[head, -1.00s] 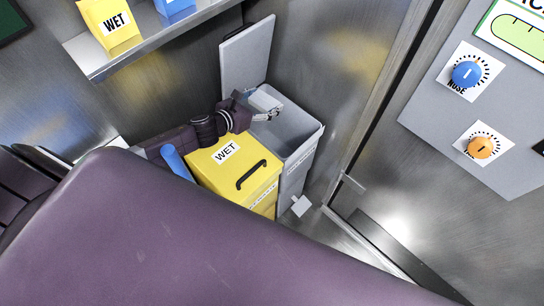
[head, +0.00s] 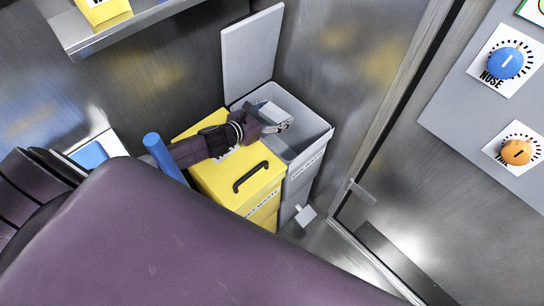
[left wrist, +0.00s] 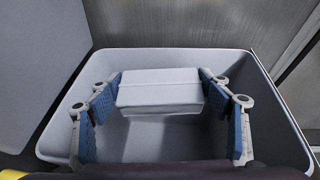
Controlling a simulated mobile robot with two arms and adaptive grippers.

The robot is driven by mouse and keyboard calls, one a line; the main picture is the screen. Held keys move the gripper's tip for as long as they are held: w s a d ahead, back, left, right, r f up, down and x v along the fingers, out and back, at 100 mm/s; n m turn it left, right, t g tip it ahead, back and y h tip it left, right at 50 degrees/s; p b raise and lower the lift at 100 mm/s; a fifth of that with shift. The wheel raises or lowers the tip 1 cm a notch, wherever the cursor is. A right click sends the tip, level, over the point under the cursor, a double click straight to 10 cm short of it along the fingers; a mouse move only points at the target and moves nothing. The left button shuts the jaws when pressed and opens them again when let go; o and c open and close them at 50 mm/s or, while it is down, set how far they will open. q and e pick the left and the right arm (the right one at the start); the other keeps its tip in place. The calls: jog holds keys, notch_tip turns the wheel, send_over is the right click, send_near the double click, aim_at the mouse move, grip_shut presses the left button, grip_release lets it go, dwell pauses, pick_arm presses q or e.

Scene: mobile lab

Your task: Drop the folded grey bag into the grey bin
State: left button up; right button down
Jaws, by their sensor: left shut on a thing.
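The grey bin (head: 318,131) stands in the corner with its lid (head: 252,52) raised upright at the back. Its open mouth fills the left wrist view, with the rim (left wrist: 180,52) all around. The folded grey bag (left wrist: 160,92) is a light grey block between the blue pads of my left gripper (left wrist: 163,100). In the head view the left gripper (head: 279,120) is shut on the bag (head: 270,112) over the bin's opening. The bin's floor shows below the bag. My right gripper is not in view.
A yellow bin (head: 225,178) with a closed lid and black handle (head: 251,177) stands directly left of the grey bin, under my left arm. A blue cylinder (head: 160,152) rises beside it. A metal shelf (head: 120,30) is above left. A panel with knobs (head: 508,62) is at right.

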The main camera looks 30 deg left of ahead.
pick_arm(q)
jog(key=shift+f, duration=0.1)
jog(key=o, duration=1.1)
jog(key=shift+o, duration=0.2)
jog(key=v, duration=1.2)
